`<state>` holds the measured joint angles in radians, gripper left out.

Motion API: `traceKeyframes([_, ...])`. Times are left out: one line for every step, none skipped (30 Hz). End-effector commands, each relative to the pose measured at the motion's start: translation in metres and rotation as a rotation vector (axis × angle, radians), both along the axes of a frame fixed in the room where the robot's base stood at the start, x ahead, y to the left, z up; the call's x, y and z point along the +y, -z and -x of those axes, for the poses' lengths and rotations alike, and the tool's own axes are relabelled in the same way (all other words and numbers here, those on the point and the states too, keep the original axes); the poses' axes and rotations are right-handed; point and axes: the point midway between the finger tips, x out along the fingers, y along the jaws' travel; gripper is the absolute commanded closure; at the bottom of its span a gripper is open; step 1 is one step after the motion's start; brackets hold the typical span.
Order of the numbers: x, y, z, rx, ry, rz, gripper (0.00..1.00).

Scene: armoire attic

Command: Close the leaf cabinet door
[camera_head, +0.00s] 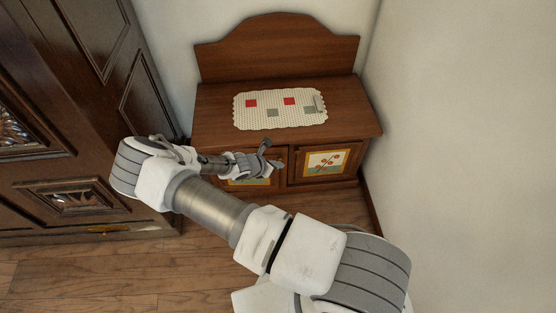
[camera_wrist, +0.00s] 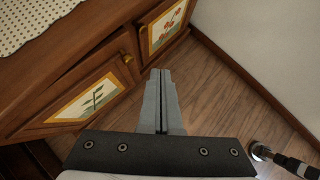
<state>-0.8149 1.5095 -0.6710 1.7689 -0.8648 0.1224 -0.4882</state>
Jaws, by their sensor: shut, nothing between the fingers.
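The wooden cabinet (camera_head: 350,92) has two front doors side by side. The left one, the leaf door (camera_wrist: 120,77), has a green leaf picture (camera_wrist: 92,100) in a yellow frame and a small brass knob (camera_wrist: 127,58) near its right edge. My gripper (camera_wrist: 161,72) is shut and empty, in front of the cabinet, just right of the leaf door in the wrist view. In the head view my gripper (camera_head: 273,156) overlaps the cabinet front near the middle.
The flower door (camera_head: 325,163) on the right looks closed. A patterned cloth (camera_head: 280,120) lies on the cabinet top. A dark carved armoire (camera_head: 70,130) stands at left, a white wall (camera_head: 460,130) at right.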

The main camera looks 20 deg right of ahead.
Motion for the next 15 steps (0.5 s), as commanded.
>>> traceKeyframes([0.001,-0.004,0.003,0.0,-0.001,0.001,1.0])
traceKeyframes([0.001,-0.005,0.004,0.001,0.001,0.0,1.0])
traceKeyframes([0.0,-0.004,0.006,0.002,0.006,-0.006,1.0])
traceKeyframes([-0.001,-0.003,0.008,0.004,0.013,-0.014,1.0])
traceKeyframes([-0.003,0.0,0.01,0.007,0.023,-0.028,1.0])
traceKeyframes([-0.006,0.004,0.014,0.013,0.043,-0.054,1.0])
traceKeyframes([-0.01,0.009,0.018,0.019,0.062,-0.078,1.0])
traceKeyframes([-0.013,0.015,0.023,0.025,0.085,-0.109,1.0])
traceKeyframes([-0.016,0.023,0.029,0.032,0.119,-0.159,1.0])
traceKeyframes([-0.019,0.029,0.035,0.036,0.148,-0.201,1.0])
traceKeyframes([-0.021,0.035,0.04,0.04,0.178,-0.248,1.0])
traceKeyframes([-0.024,0.043,0.047,0.041,0.218,-0.312,1.0])
traceKeyframes([-0.024,0.048,0.052,0.038,0.247,-0.36,1.0])
traceKeyframes([-0.024,0.052,0.055,0.035,0.275,-0.41,1.0])
traceKeyframes([-0.024,0.056,0.06,0.026,0.312,-0.474,1.0])
